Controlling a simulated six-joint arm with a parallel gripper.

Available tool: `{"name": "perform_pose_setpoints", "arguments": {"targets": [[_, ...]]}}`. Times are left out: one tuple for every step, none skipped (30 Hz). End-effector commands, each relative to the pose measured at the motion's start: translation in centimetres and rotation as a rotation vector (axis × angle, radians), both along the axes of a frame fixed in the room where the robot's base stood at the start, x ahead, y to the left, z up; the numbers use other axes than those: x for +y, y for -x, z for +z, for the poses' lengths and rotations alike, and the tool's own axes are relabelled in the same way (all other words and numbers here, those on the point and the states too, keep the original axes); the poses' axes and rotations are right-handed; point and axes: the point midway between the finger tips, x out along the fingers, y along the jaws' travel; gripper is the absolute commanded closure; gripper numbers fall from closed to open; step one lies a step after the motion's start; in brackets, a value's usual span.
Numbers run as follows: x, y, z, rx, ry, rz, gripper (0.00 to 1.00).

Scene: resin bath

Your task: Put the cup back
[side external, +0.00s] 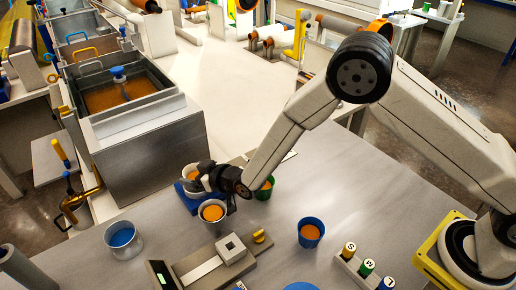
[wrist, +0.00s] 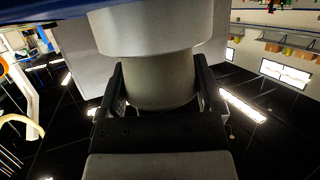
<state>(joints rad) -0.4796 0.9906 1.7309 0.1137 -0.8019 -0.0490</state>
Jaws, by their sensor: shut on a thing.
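My gripper (side external: 200,178) reaches in from the right, level, and is shut on a white cup with orange resin (side external: 189,171). In the wrist view the pale cup (wrist: 160,90) sits between the two dark fingers (wrist: 160,102). The held cup is at a blue stand (side external: 188,201); I cannot tell whether its base touches it. My gripper hides part of the cup. A second white cup with orange contents (side external: 209,225) is just in front of my gripper.
A green cup (side external: 265,192) is close to the right of my wrist. A blue cup (side external: 311,233) and a pale cup with blue contents (side external: 125,250) stand on the grey table (side external: 350,185). A scale-like device (side external: 205,266) is in front. The metal bath (side external: 155,150) is behind left.

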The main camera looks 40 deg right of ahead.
Motion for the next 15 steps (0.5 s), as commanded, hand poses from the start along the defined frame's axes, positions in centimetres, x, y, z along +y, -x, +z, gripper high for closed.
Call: {"name": "perform_pose_setpoints", "arguments": {"targets": [[0.02,-0.02,0.0,-0.001,0.0,0.0,0.82],[0.02,-0.01,0.02,-0.001,0.0,0.0,0.82],[0.02,-0.01,0.02,-0.001,0.0,0.0,0.82],[0.02,-0.01,0.02,-0.001,0.0,0.0,0.82],[0.01,-0.01,0.03,-0.001,0.0,0.0,0.82],[0.01,0.0,0.02,-0.001,0.0,0.0,0.82],[0.01,-0.01,0.01,-0.001,0.0,0.0,0.82],[0.01,0.0,-0.04,-0.001,0.0,0.0,0.82],[0.01,0.01,-0.13,0.0,0.0,0.0,0.82],[0.01,0.01,-0.2,0.0,0.0,0.0,0.82],[0.01,0.01,-0.28,0.0,0.0,0.0,0.82],[0.01,0.01,-0.38,0.0,0.0,0.0,0.82],[0.0,0.02,-0.44,0.0,0.0,0.0,0.82],[0.0,0.03,-0.45,0.001,0.0,0.0,0.08],[0.0,0.02,-0.42,0.0,0.0,0.0,0.0]]}}
